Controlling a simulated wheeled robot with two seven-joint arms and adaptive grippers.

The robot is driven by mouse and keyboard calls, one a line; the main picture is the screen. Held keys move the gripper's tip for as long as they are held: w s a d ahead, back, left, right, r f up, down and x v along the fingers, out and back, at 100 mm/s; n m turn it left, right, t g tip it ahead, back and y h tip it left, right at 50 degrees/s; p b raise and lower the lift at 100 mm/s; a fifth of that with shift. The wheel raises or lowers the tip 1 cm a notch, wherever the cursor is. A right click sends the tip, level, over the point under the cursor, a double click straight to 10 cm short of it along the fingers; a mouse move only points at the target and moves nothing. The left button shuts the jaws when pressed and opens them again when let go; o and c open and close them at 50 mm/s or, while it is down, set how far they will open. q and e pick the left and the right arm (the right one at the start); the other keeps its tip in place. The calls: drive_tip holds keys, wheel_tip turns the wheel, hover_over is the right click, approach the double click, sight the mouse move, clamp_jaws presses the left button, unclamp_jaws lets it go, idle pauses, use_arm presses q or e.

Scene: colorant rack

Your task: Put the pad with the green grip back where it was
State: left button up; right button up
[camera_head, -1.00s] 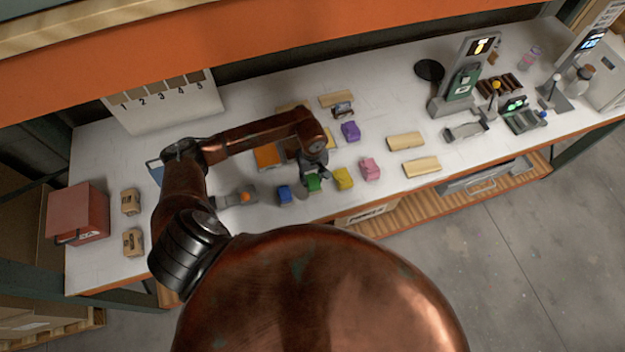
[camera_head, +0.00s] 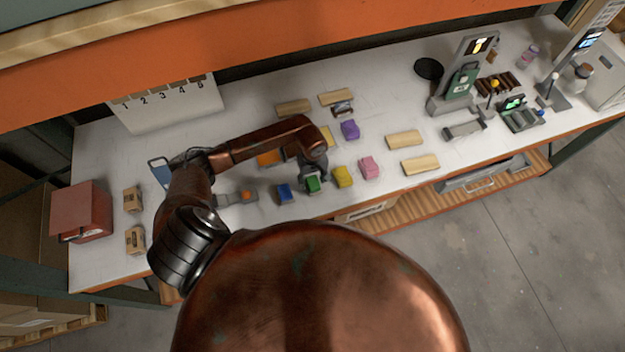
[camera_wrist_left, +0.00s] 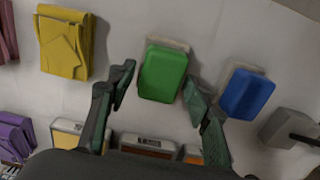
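The pad with the green grip (camera_head: 313,184) lies on the white bench, between a blue-grip pad (camera_head: 284,193) and a yellow pad (camera_head: 343,176). In the left wrist view the green grip (camera_wrist_left: 163,73) sits on a pale base. My left gripper (camera_head: 313,174) is right at the green pad in the head view. In the left wrist view my left gripper (camera_wrist_left: 160,85) is open, one finger on each side of the green grip, with a gap visible on the left; contact on the right cannot be told. My right gripper is not in view.
A pink pad (camera_head: 369,168) and a purple pad (camera_head: 350,130) lie to the right. An orange block (camera_head: 270,158) is partly behind my arm. Wooden blocks (camera_head: 404,140) lie further right. A numbered board (camera_head: 165,100) stands at the back left.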

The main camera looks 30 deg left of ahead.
sight(313, 179)
use_arm(q)
drive_tip(key=shift+r, duration=0.1)
drive_tip(key=shift+w+r, duration=0.1)
drive_tip(key=shift+r, duration=0.15)
wheel_tip(313, 179, up, 12)
drive_tip(key=b, duration=0.3)
drive_tip(key=shift+f, duration=0.2)
drive_tip(key=shift+d+f, duration=0.1)
idle(0.4)
